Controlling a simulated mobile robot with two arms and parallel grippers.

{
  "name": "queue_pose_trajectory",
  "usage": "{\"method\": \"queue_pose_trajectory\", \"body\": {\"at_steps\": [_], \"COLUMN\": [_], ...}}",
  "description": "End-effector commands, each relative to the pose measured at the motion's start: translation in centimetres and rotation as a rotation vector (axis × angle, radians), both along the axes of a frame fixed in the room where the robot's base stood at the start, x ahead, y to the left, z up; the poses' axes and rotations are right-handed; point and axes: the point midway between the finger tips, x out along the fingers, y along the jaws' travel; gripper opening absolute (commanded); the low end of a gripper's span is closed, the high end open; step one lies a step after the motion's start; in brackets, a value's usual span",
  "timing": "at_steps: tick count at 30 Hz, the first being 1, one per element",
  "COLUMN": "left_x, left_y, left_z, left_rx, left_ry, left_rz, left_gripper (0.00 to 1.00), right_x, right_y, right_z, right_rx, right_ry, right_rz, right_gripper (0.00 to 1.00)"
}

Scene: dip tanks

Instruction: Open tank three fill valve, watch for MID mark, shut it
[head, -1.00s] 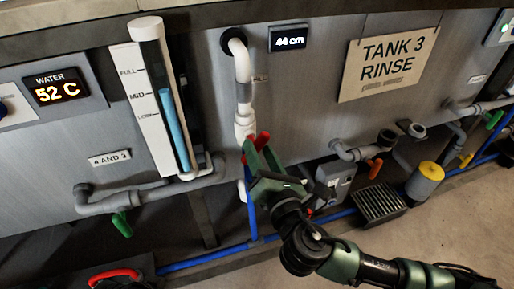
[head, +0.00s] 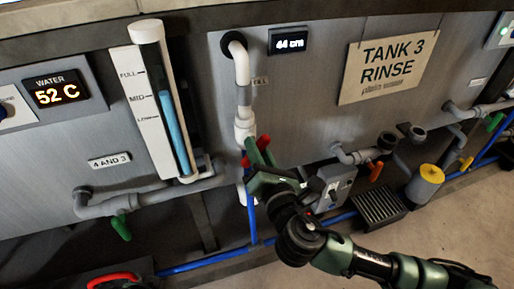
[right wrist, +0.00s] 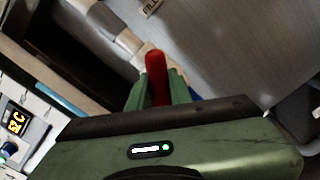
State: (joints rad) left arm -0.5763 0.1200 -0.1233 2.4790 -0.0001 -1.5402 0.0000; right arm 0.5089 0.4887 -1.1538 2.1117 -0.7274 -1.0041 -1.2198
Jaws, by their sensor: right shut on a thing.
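The tank three fill valve sits on a white pipe (head: 242,70) that drops from the tank wall. Its red handle (head: 263,142) shows at my right gripper (head: 257,158), whose green fingers are shut on it. In the right wrist view the red handle (right wrist: 155,72) stands between the fingers (right wrist: 158,88). The sight tube (head: 146,32) holds blue liquid (head: 175,130) with its top about level with the MID mark (head: 137,97). A display (head: 289,40) reads 44 cm. The sign (head: 390,65) reads TANK 3 RINSE. My left gripper is out of view.
An orange handle (head: 376,171), a grey box (head: 333,188), a dark grate (head: 378,205) and a yellow-topped canister (head: 427,178) are at right. A blue pipe (head: 205,259) runs low along the floor.

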Motion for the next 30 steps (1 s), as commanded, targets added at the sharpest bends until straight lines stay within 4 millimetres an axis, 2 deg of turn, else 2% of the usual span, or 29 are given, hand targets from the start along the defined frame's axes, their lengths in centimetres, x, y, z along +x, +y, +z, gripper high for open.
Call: {"method": "queue_pose_trajectory", "body": {"at_steps": [6,30], "left_x": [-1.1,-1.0], "left_y": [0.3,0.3], "left_z": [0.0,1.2], "left_rx": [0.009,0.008], "left_ry": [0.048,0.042], "left_rz": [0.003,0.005], "left_gripper": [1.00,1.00], "right_x": [0.0,0.0], "right_y": [-0.1,-0.3], "right_z": [-0.2,-0.7], "right_rx": [0.098,0.742], "right_ry": [0.037,0.246], "right_rz": [-0.001,-0.003], "right_gripper": [0.00,0.00]}}
